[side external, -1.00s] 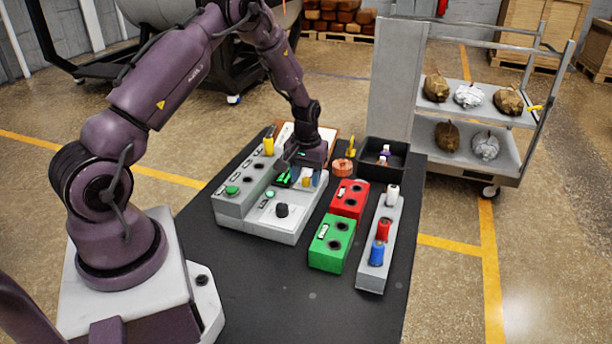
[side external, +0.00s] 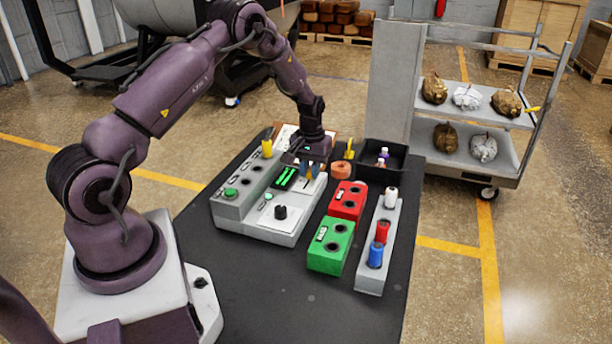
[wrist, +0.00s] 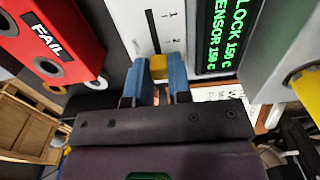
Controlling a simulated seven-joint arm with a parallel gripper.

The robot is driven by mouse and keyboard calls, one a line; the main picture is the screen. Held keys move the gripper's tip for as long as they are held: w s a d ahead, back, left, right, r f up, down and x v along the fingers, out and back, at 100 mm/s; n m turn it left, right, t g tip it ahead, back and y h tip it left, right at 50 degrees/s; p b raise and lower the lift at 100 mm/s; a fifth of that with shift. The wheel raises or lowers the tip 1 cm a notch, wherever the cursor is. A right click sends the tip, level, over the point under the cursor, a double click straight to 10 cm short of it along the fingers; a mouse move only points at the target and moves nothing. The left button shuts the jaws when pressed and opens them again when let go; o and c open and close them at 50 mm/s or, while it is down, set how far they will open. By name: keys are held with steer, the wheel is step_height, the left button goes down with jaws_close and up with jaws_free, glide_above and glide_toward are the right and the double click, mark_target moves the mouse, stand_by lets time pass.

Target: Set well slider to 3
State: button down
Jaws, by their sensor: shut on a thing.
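The well slider's yellow knob (wrist: 158,67) sits between my blue fingertips in the wrist view. It is at the lower end of the visible dark slot (wrist: 152,30) on the white panel, past two marks that look like 1 and 2. The fingers hide any mark beside the knob. My gripper (wrist: 159,82) is shut on the knob. In the side external view, my gripper (side external: 309,172) is low over the far end of the grey control console (side external: 262,225), and the knob is hard to make out there.
A display with green text (wrist: 222,40) lies right of the slider. A red FAIL box (side external: 348,200), a green box (side external: 330,245) and a grey rack with white, red and blue cylinders (side external: 370,281) stand to the right. A black tray (side external: 398,160) lies behind.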

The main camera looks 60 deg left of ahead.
steer(key=shift+w+a, duration=0.4)
steer(key=shift+w, duration=0.05)
steer(key=c, duration=1)
jaws_free()
steer(key=shift+c, duration=0.2)
step_height(320, 180, up, 13)
